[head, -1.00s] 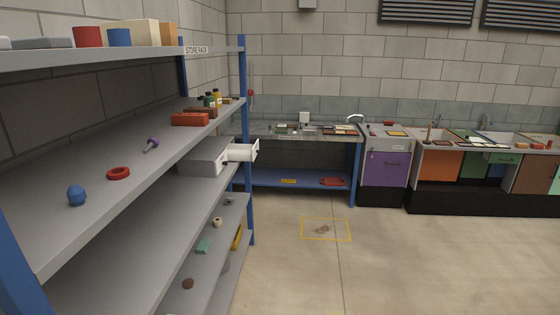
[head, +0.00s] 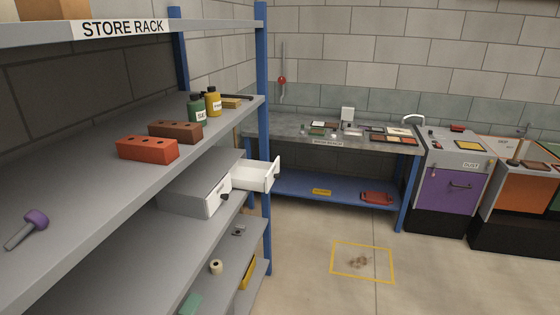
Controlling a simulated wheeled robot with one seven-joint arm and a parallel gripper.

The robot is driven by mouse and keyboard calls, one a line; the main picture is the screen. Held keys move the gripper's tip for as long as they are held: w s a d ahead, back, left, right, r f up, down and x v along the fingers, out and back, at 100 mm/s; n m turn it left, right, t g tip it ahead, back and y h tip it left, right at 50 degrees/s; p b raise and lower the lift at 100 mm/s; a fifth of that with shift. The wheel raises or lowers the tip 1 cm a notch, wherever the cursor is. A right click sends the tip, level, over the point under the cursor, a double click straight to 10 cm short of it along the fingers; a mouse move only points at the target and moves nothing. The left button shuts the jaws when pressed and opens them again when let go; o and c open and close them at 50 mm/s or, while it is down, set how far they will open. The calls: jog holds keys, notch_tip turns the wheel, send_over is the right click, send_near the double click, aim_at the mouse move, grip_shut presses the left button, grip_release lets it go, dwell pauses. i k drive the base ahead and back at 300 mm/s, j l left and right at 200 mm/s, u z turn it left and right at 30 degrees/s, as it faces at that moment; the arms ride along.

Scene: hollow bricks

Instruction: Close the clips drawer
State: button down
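A grey drawer unit (head: 190,188) sits on a middle shelf of the store rack, in the centre left of the head view. Its white drawer (head: 256,175) on the right is pulled out and sticks out past the shelf edge by the blue post, with a dark knob on its front. A second white drawer front (head: 217,196) with a small label and dark knob is nearer and looks shut. The labels are too small to read, so I cannot tell which drawer is the clips drawer. My gripper is not in view.
The store rack (head: 125,28) fills the left, holding hollow bricks (head: 147,149) and bottles (head: 213,102). A grey workbench (head: 345,148) stands at the back, with a purple-fronted dust unit (head: 450,187) to its right. The floor is open apart from a yellow-marked square (head: 362,262) with debris.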

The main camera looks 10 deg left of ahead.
aim_at(251, 175)
jog(key=i+u, duration=0.25)
jog(key=i, duration=0.3)
jog(key=i+l+u, duration=0.25)
jog(key=i, duration=0.3)
jog(key=i+j+u, duration=0.1)
jog(key=i+u, duration=0.2)
jog(key=u, duration=0.2)
jog(key=i+u, duration=0.3)
jog(key=u, duration=0.15)
jog(key=i+l+u, duration=0.1)
jog(key=i+u, duration=0.2)
jog(key=u, duration=0.2)
